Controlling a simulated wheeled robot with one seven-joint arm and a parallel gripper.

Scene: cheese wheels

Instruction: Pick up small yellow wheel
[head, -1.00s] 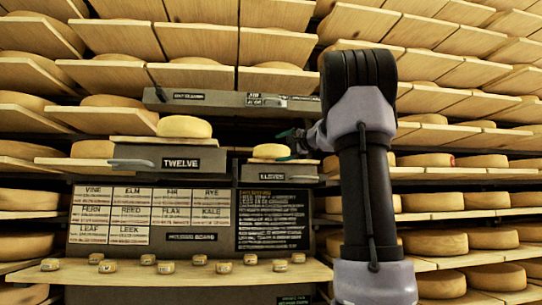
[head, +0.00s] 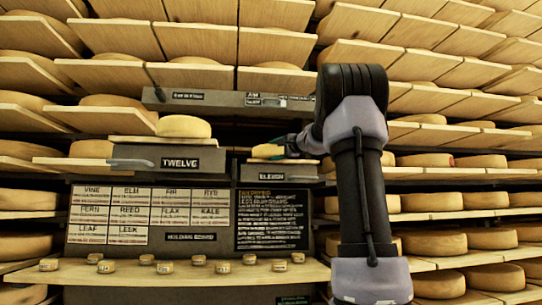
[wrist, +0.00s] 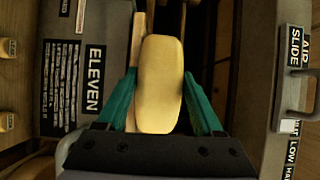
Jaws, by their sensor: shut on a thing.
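The small yellow wheel (head: 268,151) sits above the drawer labelled ELEVEN in the head view. In the wrist view the wheel (wrist: 160,85) lies between the two green fingers of my gripper (wrist: 160,108), which are shut on its sides. In the head view my gripper (head: 288,143) reaches the wheel from the right. A pale wooden board (wrist: 135,72) shows beside the wheel; I cannot tell whether the wheel still touches it.
The ELEVEN box (head: 275,171) and the TWELVE box (head: 170,162) stand side by side, with a larger wheel (head: 184,127) on the latter. A grey shelf (head: 225,99) runs just above. Several tiny wheels line the lower ledge (head: 130,272). Cheese racks surround everything.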

